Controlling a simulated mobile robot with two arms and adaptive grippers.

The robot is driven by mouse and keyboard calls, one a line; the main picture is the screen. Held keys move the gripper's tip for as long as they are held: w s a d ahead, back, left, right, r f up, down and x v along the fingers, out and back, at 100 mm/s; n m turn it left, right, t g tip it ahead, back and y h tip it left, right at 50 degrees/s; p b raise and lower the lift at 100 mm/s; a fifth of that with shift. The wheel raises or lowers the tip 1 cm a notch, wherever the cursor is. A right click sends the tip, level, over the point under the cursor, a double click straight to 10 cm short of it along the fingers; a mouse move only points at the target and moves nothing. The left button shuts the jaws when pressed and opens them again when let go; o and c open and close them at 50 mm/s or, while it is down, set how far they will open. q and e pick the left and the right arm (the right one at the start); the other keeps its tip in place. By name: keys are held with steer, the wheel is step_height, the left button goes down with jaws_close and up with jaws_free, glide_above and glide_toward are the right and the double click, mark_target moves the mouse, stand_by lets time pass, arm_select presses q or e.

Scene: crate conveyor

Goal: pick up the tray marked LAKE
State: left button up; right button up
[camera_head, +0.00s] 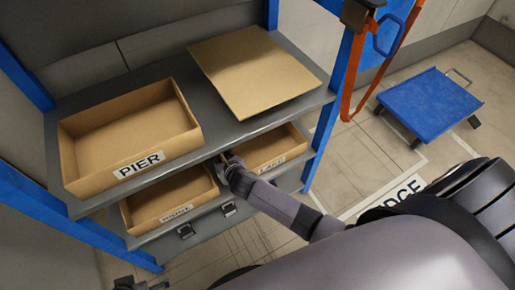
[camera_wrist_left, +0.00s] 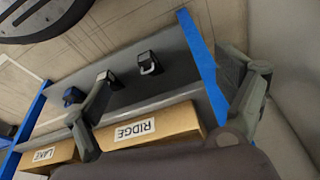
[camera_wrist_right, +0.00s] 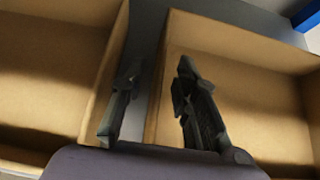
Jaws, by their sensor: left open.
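The LAKE tray (camera_head: 289,160) is a brown cardboard tray on the lower shelf, at the right. The upper shelf partly hides it. It also shows in the left wrist view (camera_wrist_left: 62,151). My right gripper (camera_head: 228,165) is at its left end. In the right wrist view, my right gripper (camera_wrist_right: 158,85) has its fingers part-way together, one over the gap between two trays and one inside the right-hand tray; contact with that tray's wall (camera_wrist_right: 155,105) is unclear. My left gripper (camera_wrist_left: 170,100) is wide open and empty, before the RIDGE tray (camera_wrist_left: 180,121).
The RIDGE tray (camera_head: 150,218) sits left of LAKE on the lower shelf. The PIER tray (camera_head: 85,175) and a plain cardboard piece (camera_head: 250,70) are on the upper shelf (camera_head: 225,128). Blue posts (camera_head: 325,130) flank the shelves. A blue cart (camera_head: 428,103) stands on the floor at right.

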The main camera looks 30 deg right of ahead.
steer(key=shift+w+f, duration=0.35)
steer(key=shift+w, duration=0.15)
arm_select(q)
steer(key=shift+v, duration=1.05)
steer(key=shift+w, duration=0.15)
arm_select(e)
steer(key=shift+c, duration=0.4)
jaws_close()
